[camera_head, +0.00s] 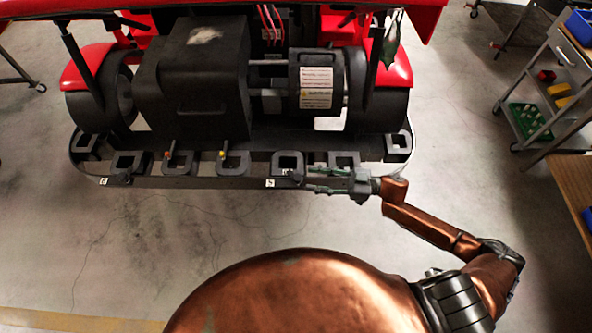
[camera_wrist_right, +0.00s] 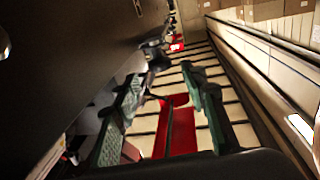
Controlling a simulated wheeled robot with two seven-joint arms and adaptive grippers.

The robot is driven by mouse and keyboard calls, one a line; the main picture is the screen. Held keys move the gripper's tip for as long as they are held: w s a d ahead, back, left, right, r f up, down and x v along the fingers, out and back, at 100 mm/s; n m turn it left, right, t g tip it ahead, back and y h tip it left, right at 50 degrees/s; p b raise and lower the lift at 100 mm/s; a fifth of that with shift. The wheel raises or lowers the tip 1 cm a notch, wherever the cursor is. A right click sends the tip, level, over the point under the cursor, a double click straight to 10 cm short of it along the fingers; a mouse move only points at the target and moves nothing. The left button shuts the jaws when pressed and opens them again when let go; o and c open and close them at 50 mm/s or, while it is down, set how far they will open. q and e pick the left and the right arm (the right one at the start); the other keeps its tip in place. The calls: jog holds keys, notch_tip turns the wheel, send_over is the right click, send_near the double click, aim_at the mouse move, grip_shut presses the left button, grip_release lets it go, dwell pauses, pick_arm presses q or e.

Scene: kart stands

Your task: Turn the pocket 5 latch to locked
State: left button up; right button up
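My right gripper (camera_head: 309,180) is open, its two green-padded fingers apart and pointing left along the front edge of the black pocket rack (camera_head: 200,181). The fingertips are close to the dark fitting (camera_head: 287,173) below a square pocket. Contact cannot be told. In the right wrist view, the gripper (camera_wrist_right: 163,75) shows an open gap between its fingers, with a small dark part (camera_wrist_right: 155,54) just beyond the tips. I cannot read which pocket is number 5 or how its latch stands. My left gripper is out of view.
The red and black kart (camera_head: 192,85) stands behind the rack. A shelved cart (camera_head: 535,120) stands at right. The floor before the rack is clear at left.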

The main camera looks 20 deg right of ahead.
aim_at(298, 177)
jog(key=x, duration=0.4)
jog(key=shift+w+a, duration=0.1)
jog(key=shift+a, duration=0.15)
jog(key=shift+w+a, duration=0.15)
jog(key=shift+a, duration=0.4)
jog(key=shift+w, duration=0.1)
jog(key=c, duration=0.7)
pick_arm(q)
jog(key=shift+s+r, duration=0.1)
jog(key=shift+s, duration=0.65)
pick_arm(e)
grip_shut()
